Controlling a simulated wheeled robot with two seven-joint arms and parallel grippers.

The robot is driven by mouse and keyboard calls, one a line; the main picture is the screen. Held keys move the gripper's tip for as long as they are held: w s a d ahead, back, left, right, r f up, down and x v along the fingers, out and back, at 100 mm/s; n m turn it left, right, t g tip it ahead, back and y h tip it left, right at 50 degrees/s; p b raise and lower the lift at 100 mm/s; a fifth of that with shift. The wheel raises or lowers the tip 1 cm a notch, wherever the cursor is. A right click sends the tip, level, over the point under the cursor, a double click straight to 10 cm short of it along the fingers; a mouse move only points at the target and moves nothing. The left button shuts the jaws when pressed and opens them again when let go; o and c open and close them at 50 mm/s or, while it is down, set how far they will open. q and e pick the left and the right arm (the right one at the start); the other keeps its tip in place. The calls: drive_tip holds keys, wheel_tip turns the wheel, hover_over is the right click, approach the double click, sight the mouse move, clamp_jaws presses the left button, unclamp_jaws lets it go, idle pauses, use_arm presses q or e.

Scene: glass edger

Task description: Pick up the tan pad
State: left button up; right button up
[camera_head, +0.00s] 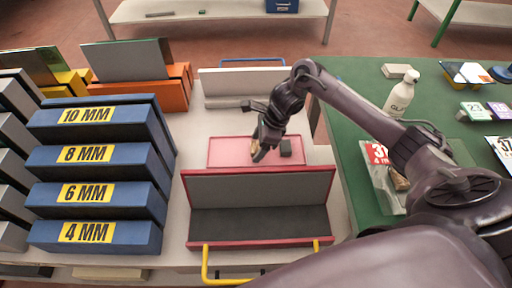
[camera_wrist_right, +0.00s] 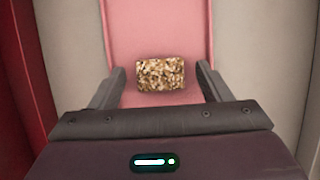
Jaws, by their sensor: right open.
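The tan pad (camera_wrist_right: 160,74) is a small speckled tan and brown block. It lies on a pink tray (camera_wrist_right: 160,28) and sits between the two open fingers of my right gripper (camera_wrist_right: 161,80) in the right wrist view, with a gap on each side. In the head view the right gripper (camera_head: 262,148) reaches down to the pink tray (camera_head: 225,152), and the tan pad (camera_head: 256,146) shows only partly at its fingers. My left gripper is not in view.
A red-edged grey trough (camera_head: 262,187) stands in front. Blue size boxes (camera_head: 95,180) stand at left. The green table (camera_head: 345,85) at right holds a white bottle (camera_head: 401,95).

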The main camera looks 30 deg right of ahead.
drive_tip(key=c, duration=1.1)
drive_tip(key=shift+o, duration=0.2)
